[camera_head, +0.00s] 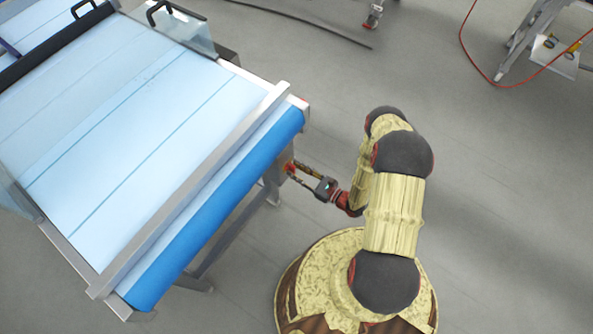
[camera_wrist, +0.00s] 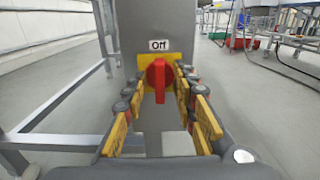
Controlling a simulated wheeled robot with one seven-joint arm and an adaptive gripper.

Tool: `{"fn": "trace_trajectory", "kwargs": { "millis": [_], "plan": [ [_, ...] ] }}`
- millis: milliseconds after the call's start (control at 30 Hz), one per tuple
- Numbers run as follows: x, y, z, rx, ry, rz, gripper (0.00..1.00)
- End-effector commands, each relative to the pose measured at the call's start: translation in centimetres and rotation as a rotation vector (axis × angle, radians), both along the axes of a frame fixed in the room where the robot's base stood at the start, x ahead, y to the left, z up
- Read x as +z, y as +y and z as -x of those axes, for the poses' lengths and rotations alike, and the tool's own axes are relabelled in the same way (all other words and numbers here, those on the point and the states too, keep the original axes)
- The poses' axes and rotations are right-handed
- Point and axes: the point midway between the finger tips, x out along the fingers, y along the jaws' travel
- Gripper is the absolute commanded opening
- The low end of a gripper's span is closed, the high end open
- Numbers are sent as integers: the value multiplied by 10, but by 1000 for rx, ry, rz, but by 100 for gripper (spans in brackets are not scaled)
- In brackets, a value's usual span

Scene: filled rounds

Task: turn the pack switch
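The pack switch (camera_wrist: 160,80) is a red rotary handle on a yellow plate, seen in the wrist view on a grey post. Its handle stands upright, below a small white label (camera_wrist: 159,45) that seems to read "Off". My gripper (camera_wrist: 159,88) faces it with fingers apart, one on each side of the handle, with gaps visible between fingers and handle. In the head view my gripper (camera_head: 297,173) reaches to the post at the conveyor's right end, where the switch is small and partly hidden by the fingertips.
The conveyor (camera_head: 110,130), with a white belt and blue roller edge, fills the left of the head view. Its metal leg frame (camera_wrist: 60,140) shows at left in the wrist view. A red cable (camera_head: 480,62) lies at upper right. Floor right of my arm is clear.

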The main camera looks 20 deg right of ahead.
Motion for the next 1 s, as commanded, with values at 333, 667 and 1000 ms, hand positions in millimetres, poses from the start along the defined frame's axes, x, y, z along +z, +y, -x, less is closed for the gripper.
{"fn": "trace_trajectory", "kwargs": {
  "millis": [333,667,1000],
  "plan": [
    [0,-3,4,-2,1,-1,28],
    [0,-31,39,-6,1,0,28],
    [0,-58,78,-4,1,-1,28]
  ]
}}
